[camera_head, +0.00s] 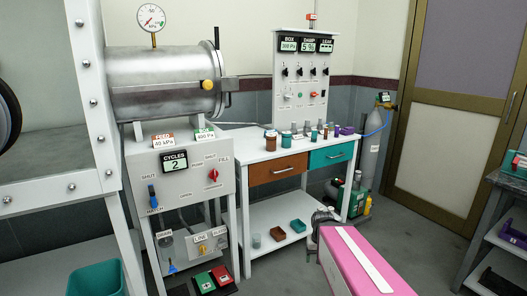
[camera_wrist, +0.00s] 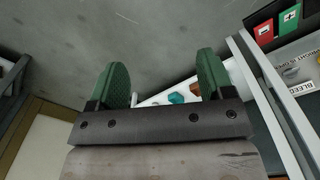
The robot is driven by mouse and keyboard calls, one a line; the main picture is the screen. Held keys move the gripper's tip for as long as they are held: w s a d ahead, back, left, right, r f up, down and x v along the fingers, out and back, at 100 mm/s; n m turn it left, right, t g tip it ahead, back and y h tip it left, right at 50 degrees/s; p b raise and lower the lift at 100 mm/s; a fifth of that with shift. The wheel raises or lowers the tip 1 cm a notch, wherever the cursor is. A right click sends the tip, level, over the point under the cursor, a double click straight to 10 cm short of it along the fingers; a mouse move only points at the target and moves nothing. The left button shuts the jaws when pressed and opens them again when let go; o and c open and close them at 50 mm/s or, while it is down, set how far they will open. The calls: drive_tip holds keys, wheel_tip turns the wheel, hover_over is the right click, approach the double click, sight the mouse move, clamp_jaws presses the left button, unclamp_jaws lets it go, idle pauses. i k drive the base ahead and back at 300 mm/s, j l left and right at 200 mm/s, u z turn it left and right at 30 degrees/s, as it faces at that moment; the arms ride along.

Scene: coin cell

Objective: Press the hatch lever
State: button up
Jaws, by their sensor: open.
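The hatch lever (camera_head: 153,196) is a blue handle on the left side of the pale front panel, above a label that reads HATCH. It points up, near a SHUT label. The panel (camera_head: 190,152) stands under a steel cylinder chamber. My gripper (camera_wrist: 161,62) shows in the wrist view with two green pads wide apart and nothing between them. Grey floor lies beyond the pads. The lever does not show in the wrist view, and I cannot make out my fingers in the head view.
A red knob (camera_head: 213,175) is on the panel's right side. The steel chamber (camera_head: 165,82) sits above. Red and green pedals (camera_head: 221,276) lie on the floor below. A white bench (camera_head: 262,152) stands to the right. A teal bin (camera_head: 97,279) is at lower left.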

sight(153, 202)
drive_tip(key=u, duration=1.65)
drive_tip(key=i+j, duration=0.15)
drive_tip(key=j, duration=0.25)
drive_tip(key=i+j, duration=0.2)
drive_tip(key=j, duration=0.15)
drive_tip(key=i+j, duration=0.15)
drive_tip(key=j, duration=0.25)
drive_tip(key=i+j+z, duration=0.1)
drive_tip(key=j, duration=0.25)
drive_tip(key=i+j, duration=0.2)
drive_tip(key=j, duration=0.2)
drive_tip(key=i+j, duration=0.15)
drive_tip(key=j, duration=0.25)
